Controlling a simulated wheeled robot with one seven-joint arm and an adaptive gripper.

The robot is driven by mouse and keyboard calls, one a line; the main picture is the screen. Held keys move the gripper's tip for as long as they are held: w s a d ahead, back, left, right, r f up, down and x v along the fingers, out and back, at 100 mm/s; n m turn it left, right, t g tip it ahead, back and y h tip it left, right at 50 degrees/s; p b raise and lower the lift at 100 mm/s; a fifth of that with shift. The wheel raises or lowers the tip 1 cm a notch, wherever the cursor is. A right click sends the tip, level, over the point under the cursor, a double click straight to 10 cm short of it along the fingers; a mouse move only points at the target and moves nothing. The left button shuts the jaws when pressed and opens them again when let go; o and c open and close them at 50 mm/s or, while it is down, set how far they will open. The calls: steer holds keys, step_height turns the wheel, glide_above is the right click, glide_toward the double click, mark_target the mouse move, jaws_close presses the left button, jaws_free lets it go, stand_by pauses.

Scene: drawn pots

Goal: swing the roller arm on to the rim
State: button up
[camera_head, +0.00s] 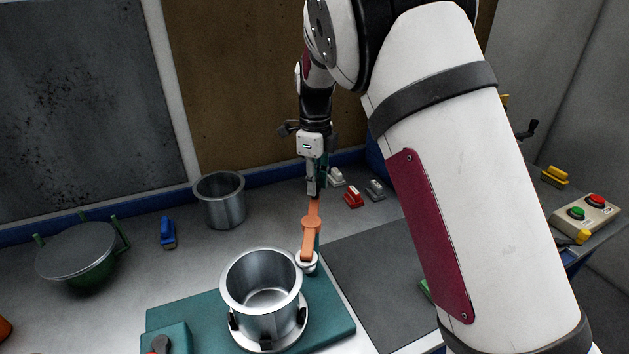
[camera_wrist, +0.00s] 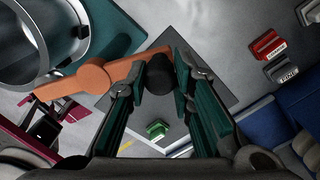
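The orange roller arm (camera_head: 311,232) stands beside the steel pot (camera_head: 262,285) on a teal base (camera_head: 335,322). Its white roller (camera_head: 306,262) is close to the pot's rim at the right; I cannot tell whether they touch. The wrist view shows the orange arm (camera_wrist: 88,80) running from the pot (camera_wrist: 45,35) towards my gripper. My gripper (camera_head: 313,190) is over the arm's far end. In the wrist view its two fingers (camera_wrist: 160,68) stand apart, on either side of a dark knob (camera_wrist: 160,78) at the arm's end. Small gaps seem to show beside the knob.
A dark mat (camera_head: 378,275) lies right of the base.

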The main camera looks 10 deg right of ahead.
steer(key=o, duration=0.4)
steer(key=shift+d, duration=0.1)
steer(key=shift+r, duration=0.1)
step_height(320, 180, up, 12)
steer(key=shift+f, duration=0.1)
stand_by(0.4)
